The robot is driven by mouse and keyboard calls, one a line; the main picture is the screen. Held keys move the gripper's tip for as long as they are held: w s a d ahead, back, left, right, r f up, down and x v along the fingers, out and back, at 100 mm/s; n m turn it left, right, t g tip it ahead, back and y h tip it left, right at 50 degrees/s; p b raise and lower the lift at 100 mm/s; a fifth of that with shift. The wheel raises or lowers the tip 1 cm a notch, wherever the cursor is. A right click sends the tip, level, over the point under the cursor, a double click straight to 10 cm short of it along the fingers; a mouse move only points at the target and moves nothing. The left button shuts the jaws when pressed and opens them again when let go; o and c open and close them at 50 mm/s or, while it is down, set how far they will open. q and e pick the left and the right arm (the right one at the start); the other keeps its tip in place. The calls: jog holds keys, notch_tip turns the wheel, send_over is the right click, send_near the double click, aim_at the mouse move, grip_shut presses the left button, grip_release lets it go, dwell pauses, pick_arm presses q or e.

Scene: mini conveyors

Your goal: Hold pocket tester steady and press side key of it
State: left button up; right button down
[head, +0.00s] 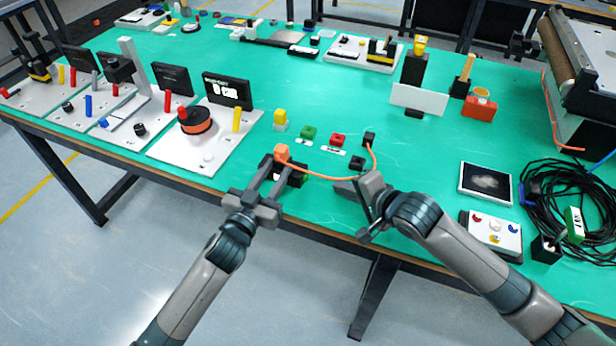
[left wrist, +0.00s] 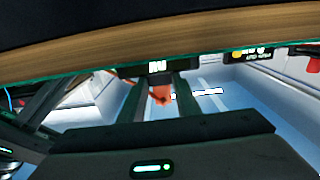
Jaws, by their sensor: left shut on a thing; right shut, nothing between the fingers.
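The pocket tester appears to be the small dark body (head: 296,178) with an orange top (head: 282,152) near the table's front edge. My left gripper (head: 279,170) is shut on it. In the left wrist view the orange part (left wrist: 161,95) shows between the fingers, below a small white-marked dark face (left wrist: 157,67). An orange cable (head: 325,178) runs from the tester to a small black block (head: 369,138). My right gripper (head: 343,186) is shut and empty, to the right of the tester and apart from it, close to the cable. The side key cannot be made out.
Yellow (head: 280,117), green (head: 308,132) and red (head: 338,140) blocks stand behind the tester. A white board with an orange-black reel (head: 196,121) lies to the left. A dark-screened tablet (head: 486,183) and coiled black cables (head: 560,205) lie to the right. The middle of the green mat (head: 330,90) is clear.

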dwell(0.4)
pick_arm(q)
jog(key=o, duration=1.3)
jog(key=shift+s, duration=0.1)
jog(key=v, duration=1.2)
